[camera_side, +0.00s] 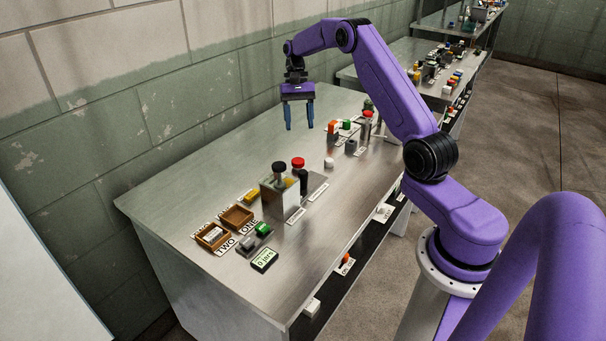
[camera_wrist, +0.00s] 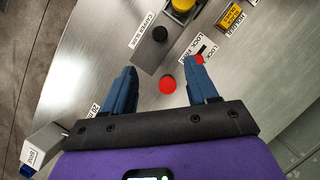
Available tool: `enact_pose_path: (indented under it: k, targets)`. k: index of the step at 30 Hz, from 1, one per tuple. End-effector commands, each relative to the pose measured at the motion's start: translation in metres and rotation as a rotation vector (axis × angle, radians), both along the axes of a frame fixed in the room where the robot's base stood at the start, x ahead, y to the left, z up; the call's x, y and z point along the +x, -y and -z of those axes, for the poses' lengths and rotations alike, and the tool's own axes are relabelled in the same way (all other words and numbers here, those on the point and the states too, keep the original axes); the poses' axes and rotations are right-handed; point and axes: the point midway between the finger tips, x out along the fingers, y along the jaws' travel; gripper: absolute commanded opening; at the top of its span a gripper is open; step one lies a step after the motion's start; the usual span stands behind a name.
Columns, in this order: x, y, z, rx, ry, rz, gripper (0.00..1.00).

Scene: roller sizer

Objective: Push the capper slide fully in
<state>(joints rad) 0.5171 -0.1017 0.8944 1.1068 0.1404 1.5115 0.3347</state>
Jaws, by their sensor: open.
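In the wrist view, a label reading "CAPPER SLIDE" (camera_wrist: 142,30) lies beside a dark grey plate (camera_wrist: 150,57). A black knob (camera_wrist: 160,34) stands on that plate, below a yellow part (camera_wrist: 183,5) cut by the top edge. How far in the slide stands I cannot tell. My gripper (camera_wrist: 163,78) is open and empty, its blue fingers wide apart. A red round top (camera_wrist: 167,85) shows between the fingers in the picture, with no visible contact. In the side view my gripper (camera_side: 300,128) hangs above the bench, apart from the clear-sided box (camera_side: 280,198) with upright knobs.
In the wrist view, a slot with "LOCK" labels and a red part (camera_wrist: 199,59) is by the right finger. A yellow labelled block (camera_wrist: 230,17) is beyond. Wooden trays (camera_side: 237,217) and a green button (camera_side: 263,229) sit at the bench's near end. The bench's back left is clear.

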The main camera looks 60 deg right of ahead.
Motion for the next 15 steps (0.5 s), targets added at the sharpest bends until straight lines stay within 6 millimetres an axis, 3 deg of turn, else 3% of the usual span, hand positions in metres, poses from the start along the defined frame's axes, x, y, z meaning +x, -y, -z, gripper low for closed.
enact_pose_path:
  k: [15]
  targets:
    - [-0.026,-0.025,0.086,0.000,-0.004,0.001,0.58]
